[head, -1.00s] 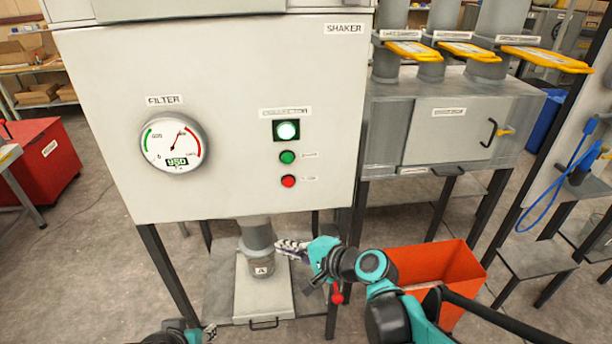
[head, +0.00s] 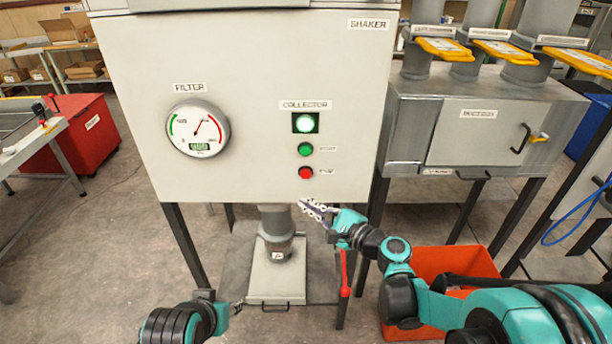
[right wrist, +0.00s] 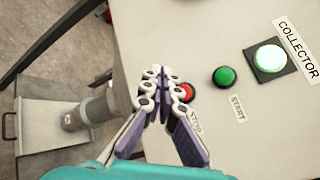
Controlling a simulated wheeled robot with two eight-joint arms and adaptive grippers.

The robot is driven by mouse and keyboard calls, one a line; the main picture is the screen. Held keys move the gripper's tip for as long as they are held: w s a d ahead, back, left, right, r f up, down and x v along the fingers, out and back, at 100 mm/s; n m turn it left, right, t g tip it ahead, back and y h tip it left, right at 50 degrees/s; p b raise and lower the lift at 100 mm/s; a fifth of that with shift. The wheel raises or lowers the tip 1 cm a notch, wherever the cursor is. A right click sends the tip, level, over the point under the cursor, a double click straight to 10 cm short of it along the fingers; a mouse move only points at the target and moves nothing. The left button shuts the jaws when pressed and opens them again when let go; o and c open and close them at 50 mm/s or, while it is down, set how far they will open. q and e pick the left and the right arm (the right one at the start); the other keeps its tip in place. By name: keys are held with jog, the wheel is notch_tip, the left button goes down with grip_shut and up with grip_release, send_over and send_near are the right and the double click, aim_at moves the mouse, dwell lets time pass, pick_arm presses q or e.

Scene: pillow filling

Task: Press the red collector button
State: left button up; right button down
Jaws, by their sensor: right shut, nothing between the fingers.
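The red collector button (head: 306,172) sits on the lower right of the pale cabinet (head: 250,110), under a green button (head: 305,149) and a lit green lamp (head: 305,123). My right gripper (head: 304,203) is shut and empty, just below the red button in the head view. In the right wrist view the shut fingertips (right wrist: 158,72) are beside the red button (right wrist: 186,92), partly overlapping it; I cannot tell whether they touch. The label there reads STOP. My left arm shows at the bottom of the head view, its gripper (head: 236,308) small and low, finger opening unclear.
A filter gauge (head: 198,128) is on the cabinet's left. A grey outlet pipe (head: 276,228) stands under the cabinet. An orange bin (head: 455,262) is below my right arm. A grey unit with yellow-handled gates (head: 443,48) stands at right. A red bin (head: 88,140) is at left.

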send_near(300, 175)
jog(key=shift+w+a+f, duration=0.1)
jog(key=shift+w+a, duration=0.35)
jog(key=shift+a, duration=0.35)
jog(key=shift+w+a+f, duration=0.1)
jog(key=shift+w+a, duration=0.35)
jog(key=shift+a, duration=0.35)
jog(key=shift+w+a+f, duration=0.1)
jog(key=shift+w+a, duration=0.35)
jog(key=shift+a, duration=0.35)
jog(key=shift+w, duration=0.15)
jog(key=shift+w, duration=0.3)
jog(key=shift+w, duration=0.5)
jog(key=shift+s+b, duration=0.15)
jog(key=shift+b, duration=0.15)
jog(key=shift+s, duration=0.8)
jog(key=shift+s, duration=0.1)
jog(key=s, duration=0.4)
jog(key=shift+s, duration=0.4)
